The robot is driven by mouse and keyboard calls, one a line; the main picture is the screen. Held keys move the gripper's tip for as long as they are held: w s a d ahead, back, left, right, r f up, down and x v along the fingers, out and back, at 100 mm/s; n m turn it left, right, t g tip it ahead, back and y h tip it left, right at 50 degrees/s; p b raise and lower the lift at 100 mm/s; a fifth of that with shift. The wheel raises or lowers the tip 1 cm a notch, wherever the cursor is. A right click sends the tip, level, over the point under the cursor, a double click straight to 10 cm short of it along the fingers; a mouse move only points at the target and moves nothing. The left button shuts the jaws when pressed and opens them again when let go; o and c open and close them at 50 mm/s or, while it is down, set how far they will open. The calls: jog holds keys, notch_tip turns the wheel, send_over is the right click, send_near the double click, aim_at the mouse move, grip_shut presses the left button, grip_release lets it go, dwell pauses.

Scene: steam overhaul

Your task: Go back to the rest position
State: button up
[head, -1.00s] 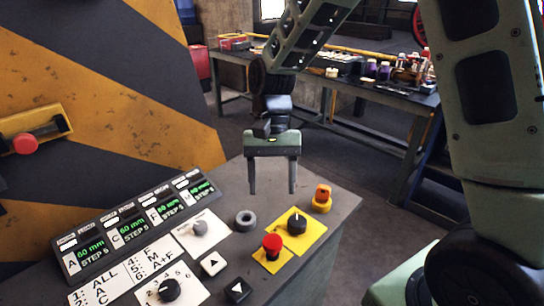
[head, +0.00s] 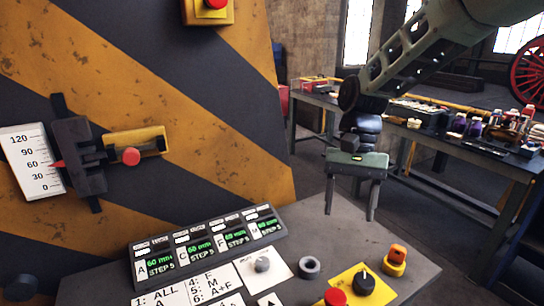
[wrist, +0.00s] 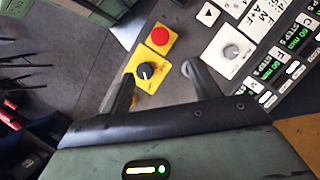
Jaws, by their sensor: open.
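My gripper (head: 350,205) hangs above the back right part of the grey control console (head: 400,240) in the head view. Its two fingers point down and are apart, with nothing between them. In the wrist view my gripper (wrist: 160,95) is also open and empty, with the console below. A black knob on a yellow plate (wrist: 146,71) shows between the fingers there, and a red button (wrist: 159,35) lies beyond it.
A striped panel (head: 230,120) with a gauge (head: 35,160) stands at left. A workbench (head: 460,165) with bottles stands behind at right. Open floor lies between.

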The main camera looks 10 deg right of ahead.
jog(key=s+a+f+n+t, duration=0.1)
jog(key=s+a+n, duration=0.2)
jog(key=s, duration=0.3)
jog(key=s+a+n+t+h, duration=0.1)
jog(key=s+a+n, duration=0.2)
jog(key=s+n, duration=0.2)
jog(key=s+a+f+n+t, duration=0.1)
jog(key=s+a+n+t, duration=0.1)
jog(key=s+n, duration=0.3)
jog(key=s+a, duration=0.1)
jog(key=s, duration=0.3)
jog(key=shift+a+f, duration=0.3)
jog(key=shift+a, duration=0.05)
jog(key=shift+c, duration=0.3)
